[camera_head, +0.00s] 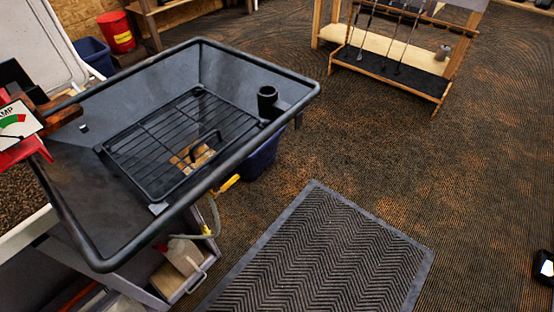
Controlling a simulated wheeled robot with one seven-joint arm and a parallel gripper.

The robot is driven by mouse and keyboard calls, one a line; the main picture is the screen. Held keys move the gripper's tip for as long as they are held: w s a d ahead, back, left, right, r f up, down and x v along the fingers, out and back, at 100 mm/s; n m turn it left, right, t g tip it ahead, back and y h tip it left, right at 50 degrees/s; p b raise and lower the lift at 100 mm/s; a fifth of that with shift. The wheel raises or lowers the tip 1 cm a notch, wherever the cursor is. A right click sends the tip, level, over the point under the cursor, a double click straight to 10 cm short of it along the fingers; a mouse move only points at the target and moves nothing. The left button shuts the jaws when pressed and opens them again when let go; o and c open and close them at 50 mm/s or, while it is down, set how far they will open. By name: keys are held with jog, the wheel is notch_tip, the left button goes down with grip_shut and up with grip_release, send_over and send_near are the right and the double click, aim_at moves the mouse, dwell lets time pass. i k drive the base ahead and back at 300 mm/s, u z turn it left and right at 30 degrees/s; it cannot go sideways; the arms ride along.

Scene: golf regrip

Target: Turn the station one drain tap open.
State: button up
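A dark grey drain basin (70,185) with a raised rim fills the left half of the head view. A yellow lever (229,184) sticks out just beyond its near right rim, and I take it for the drain tap. The tap's body is hidden behind the rim, so I cannot tell whether it is open or shut. A grey hose (215,212) with a yellow fitting (208,231) hangs below the rim. No gripper can be made out in this view.
A black wire rack (150,149) and a black cup (267,101) are in the basin. A blue bin (262,158) stands beneath. A ribbed mat (325,255) lies on open floor right of the basin. A club rack (395,70) stands behind. A black-and-white piece (545,268) is cut off at right.

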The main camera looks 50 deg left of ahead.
aim_at(234, 179)
jog(key=z, duration=0.2)
jog(key=i, duration=0.85)
jog(key=u, duration=2.55)
